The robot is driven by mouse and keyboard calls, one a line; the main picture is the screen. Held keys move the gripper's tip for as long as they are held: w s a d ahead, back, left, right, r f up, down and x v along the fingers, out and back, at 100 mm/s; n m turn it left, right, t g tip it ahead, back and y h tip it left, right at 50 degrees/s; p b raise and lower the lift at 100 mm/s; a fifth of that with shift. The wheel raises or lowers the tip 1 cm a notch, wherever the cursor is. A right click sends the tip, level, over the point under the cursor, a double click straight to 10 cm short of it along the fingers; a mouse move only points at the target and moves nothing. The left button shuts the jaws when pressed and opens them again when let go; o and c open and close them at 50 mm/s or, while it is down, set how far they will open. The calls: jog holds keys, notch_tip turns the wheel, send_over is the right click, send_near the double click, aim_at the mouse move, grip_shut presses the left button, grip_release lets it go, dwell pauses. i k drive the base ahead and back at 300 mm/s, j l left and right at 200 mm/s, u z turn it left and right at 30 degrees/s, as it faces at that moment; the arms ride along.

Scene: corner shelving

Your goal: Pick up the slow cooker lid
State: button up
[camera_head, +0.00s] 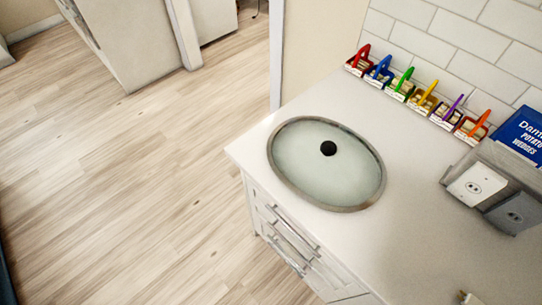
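The slow cooker lid (304,171) is an oval of pale glass with a grey-brown rim and a small black knob (328,148). It lies on the white countertop (405,190), near the left edge, with its knob upward. My gripper does not show in the head view, so its place and state cannot be seen.
Several small coloured baskets (425,98) stand in a row along the tiled wall. A blue potato wedges package (520,133) and a grey box with outlets (490,190) are at the right. Drawers with handles (290,240) are below. Wood floor (120,180) is open at left.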

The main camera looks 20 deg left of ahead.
aim_at(329, 165)
jog(key=l+u, duration=0.15)
jog(key=u, duration=0.35)
jog(key=i+j+z, duration=0.2)
jog(key=j, duration=0.2)
jog(key=i+j+z, duration=0.15)
jog(key=j, duration=0.25)
jog(key=j+z, duration=0.2)
jog(key=j, duration=0.25)
jog(key=i+j+z, duration=0.2)
jog(key=j, duration=0.25)
jog(key=k+l, duration=0.05)
jog(key=k, duration=0.05)
